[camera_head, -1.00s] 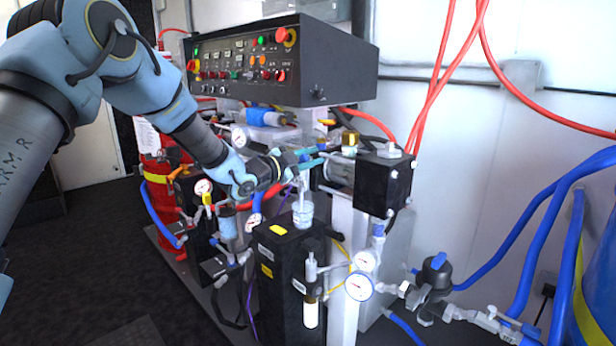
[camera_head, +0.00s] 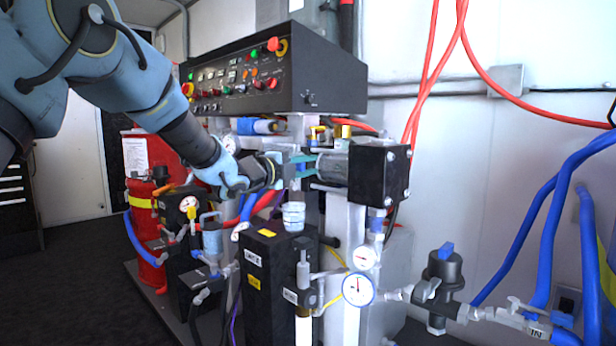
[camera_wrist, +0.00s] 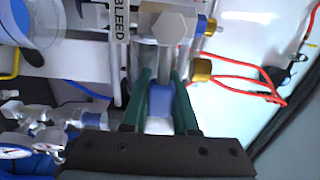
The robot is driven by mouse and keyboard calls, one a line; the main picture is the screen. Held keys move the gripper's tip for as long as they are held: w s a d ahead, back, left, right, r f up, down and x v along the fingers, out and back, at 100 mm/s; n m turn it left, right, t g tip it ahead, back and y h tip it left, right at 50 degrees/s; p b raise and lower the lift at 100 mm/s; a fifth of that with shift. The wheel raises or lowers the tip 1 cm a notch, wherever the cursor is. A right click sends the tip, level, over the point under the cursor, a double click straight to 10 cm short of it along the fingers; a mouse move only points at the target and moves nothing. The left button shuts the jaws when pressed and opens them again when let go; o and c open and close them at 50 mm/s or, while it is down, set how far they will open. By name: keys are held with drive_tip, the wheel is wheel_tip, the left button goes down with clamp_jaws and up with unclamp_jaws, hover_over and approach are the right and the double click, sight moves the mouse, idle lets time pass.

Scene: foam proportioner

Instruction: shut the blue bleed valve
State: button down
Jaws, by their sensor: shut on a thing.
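The blue bleed valve (camera_wrist: 160,96) shows in the wrist view as a blue handle on a pale stem, beside a white label reading BLEED (camera_wrist: 121,20). My gripper (camera_wrist: 160,82) has its two green fingers on either side of the blue handle, shut on it. In the head view my gripper (camera_head: 303,168) reaches in from the left, its fingers level with the metal cylinder in front of the black box (camera_head: 380,175). I cannot tell the valve's exact angle.
The control panel (camera_head: 270,80) stands above and behind my gripper. A clear cup (camera_head: 293,216) on a black block (camera_head: 268,270) is just below it. Pressure gauges (camera_head: 358,289) are lower right. Red hoses (camera_head: 432,80) hang at the right; open floor is at the left.

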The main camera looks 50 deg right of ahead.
drive_tip(key=shift+f, duration=0.15)
idle(0.4)
drive_tip(key=c, duration=0.7)
unclamp_jaws()
drive_tip(key=a, duration=1)
drive_tip(key=shift+w+a, duration=0.3)
drive_tip(key=shift+a, duration=0.1)
